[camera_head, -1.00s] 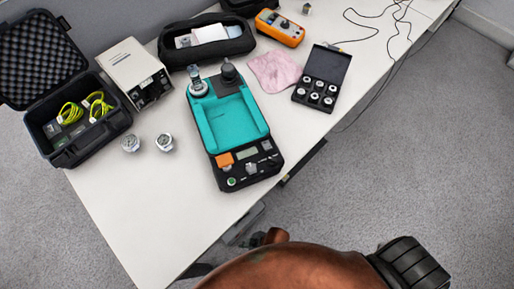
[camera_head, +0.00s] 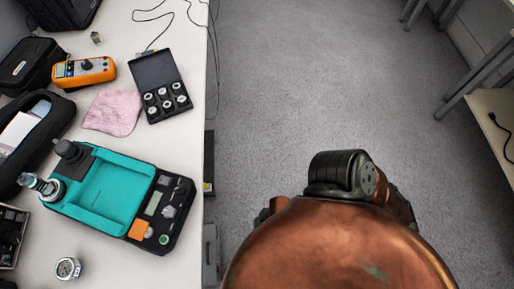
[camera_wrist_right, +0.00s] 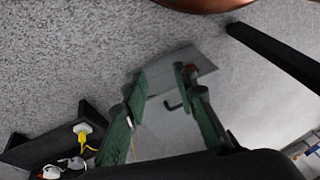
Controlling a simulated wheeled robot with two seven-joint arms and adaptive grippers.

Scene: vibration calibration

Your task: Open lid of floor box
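The floor box shows in the right wrist view as a flat grey panel (camera_wrist_right: 205,66) on the speckled carpet, with a small dark bent piece or slot near its middle. My right gripper (camera_wrist_right: 162,76) is open, its two green fingers spread over the panel with nothing between them. The fingers hide part of the panel, and I cannot tell whether they touch it. The lid looks flat, but its exact state is unclear. I cannot make out the floor box in the head view. My left gripper is not in view.
The white table (camera_head: 185,190) at left holds a teal calibrator (camera_head: 105,195), orange multimeter (camera_head: 85,71), pink cloth (camera_head: 112,112) and black case (camera_head: 160,85). Open carpet lies right of it. In the wrist view, a dark unit carries a white socket with yellow plug (camera_wrist_right: 82,137); a black bar (camera_wrist_right: 275,57) crosses upper right.

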